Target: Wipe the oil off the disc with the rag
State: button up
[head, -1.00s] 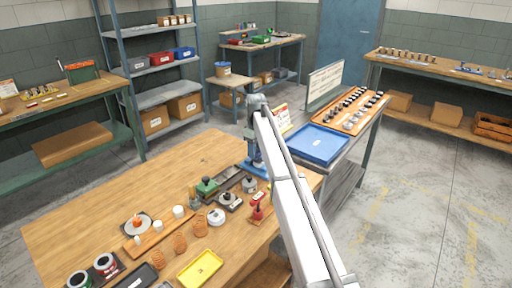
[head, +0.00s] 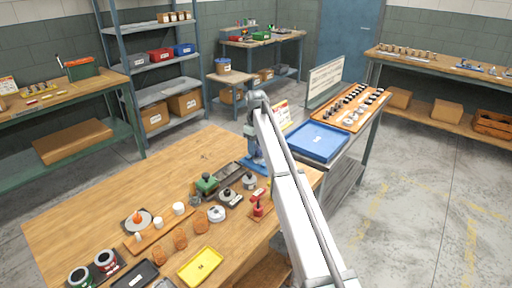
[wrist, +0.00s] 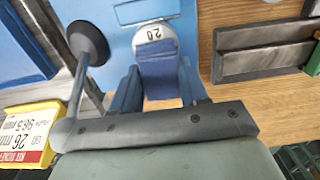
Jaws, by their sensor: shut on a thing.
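My gripper (wrist: 160,88) is at the blue machine (head: 255,150) at the bench's far right corner. In the wrist view its two dark blue fingers stand on either side of a blue piece (wrist: 160,72), shut on it. A round pale top (wrist: 155,40) marked 20 shows just beyond the fingers; I cannot tell whether it belongs to that piece. In the head view my arm hides the gripper. I cannot make out oil, or surely tell a rag.
A black-knobbed lever (wrist: 88,42) stands left of my fingers, with a yellow-edged sign (wrist: 25,135) below. Several knobbed parts and a yellow tray (head: 200,266) lie along the bench (head: 100,190). A blue tray (head: 317,141) stands right. The bench's far left is clear.

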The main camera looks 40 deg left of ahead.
jog(key=shift+f, duration=0.45)
dwell(1.0)
jog(key=shift+w, duration=0.25)
jog(key=shift+w, duration=0.2)
jog(key=shift+s+f, duration=0.1)
jog(key=shift+s, duration=0.7)
jog(key=shift+w, duration=0.1)
jog(key=shift+w, duration=0.6)
jog(key=shift+s, duration=0.2)
